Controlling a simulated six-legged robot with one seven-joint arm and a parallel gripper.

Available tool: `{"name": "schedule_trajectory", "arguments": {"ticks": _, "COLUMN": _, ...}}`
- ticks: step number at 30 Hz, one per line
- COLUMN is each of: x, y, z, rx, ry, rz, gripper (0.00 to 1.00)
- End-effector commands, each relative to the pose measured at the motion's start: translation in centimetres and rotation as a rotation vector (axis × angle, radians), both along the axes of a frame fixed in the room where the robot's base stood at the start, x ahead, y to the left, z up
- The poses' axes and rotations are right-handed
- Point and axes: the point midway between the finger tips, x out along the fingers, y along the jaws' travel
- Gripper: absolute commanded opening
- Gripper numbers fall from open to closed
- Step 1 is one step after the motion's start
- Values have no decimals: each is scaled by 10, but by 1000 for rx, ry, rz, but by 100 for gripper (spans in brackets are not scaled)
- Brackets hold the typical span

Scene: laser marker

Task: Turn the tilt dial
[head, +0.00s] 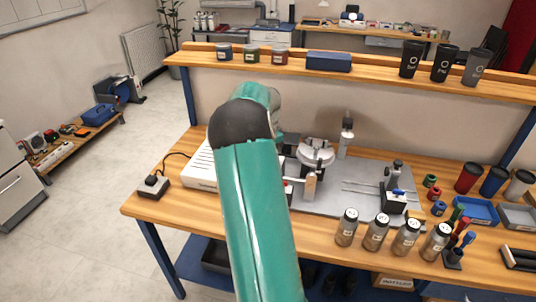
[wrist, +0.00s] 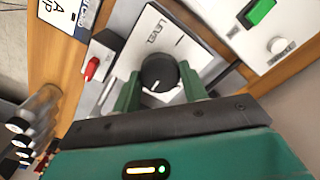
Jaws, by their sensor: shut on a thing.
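The tilt dial (wrist: 158,70) is a round black knob with a white pointer line, on a pale panel (wrist: 190,48) marked "LEVEL" in the wrist view. My gripper (wrist: 160,80) has its green fingers on either side of the knob and is shut on it. The pointer line points toward the bottom of the wrist picture, slightly left. In the head view my green arm hides the dial and the gripper. The marking machine's rotary fixture (head: 316,154) stands on a grey plate (head: 343,203) on the bench, right of my arm.
In the wrist view, a red lever (wrist: 92,68) lies left of the dial, and a green switch (wrist: 259,11) sits upper right. In the head view, several bottles (head: 376,232) stand at the bench's front. A blue tray (head: 475,209) is further right.

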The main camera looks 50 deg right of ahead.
Motion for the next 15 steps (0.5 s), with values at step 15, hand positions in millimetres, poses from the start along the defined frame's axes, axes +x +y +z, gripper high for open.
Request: {"name": "schedule_trajectory", "arguments": {"ticks": 15, "x": 1, "y": 0, "z": 1, "rx": -1, "ry": -2, "rz": -71, "gripper": 20}}
